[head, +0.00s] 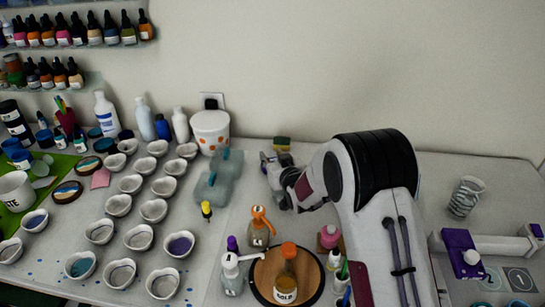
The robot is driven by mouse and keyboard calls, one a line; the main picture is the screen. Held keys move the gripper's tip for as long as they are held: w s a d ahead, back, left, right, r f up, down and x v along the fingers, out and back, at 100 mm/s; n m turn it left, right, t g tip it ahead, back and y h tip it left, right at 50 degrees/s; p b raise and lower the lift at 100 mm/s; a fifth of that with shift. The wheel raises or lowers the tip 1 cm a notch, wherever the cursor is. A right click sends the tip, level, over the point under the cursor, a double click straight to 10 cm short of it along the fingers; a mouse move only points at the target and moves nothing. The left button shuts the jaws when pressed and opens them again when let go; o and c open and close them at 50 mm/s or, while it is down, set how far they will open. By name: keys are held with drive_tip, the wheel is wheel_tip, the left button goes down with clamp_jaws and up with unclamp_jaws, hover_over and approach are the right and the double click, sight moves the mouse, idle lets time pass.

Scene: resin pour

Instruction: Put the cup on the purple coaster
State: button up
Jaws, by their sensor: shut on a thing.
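My gripper (268,172) is in the middle of the head view, at the back of the table beside a blue-grey translucent block. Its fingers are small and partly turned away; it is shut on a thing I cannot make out. A pale cup (466,197) with a grey pattern stands on the table at the right, apart from my gripper. A purple piece (455,240) with a pale knob lies in front of it, next to a white bar. I cannot tell whether this is the purple coaster.
Several heart-shaped cups (119,205) fill the left of the table. Bottles and a round wooden board (262,285) stand at the front middle. My arm crosses the middle; the back right is clear.

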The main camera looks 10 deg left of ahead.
drive_tip(key=shift+f, duration=0.15)
drive_tip(key=o, duration=0.8)
drive_tip(key=shift+r, duration=0.2)
drive_tip(key=v, duration=1.2)
idle(0.8)
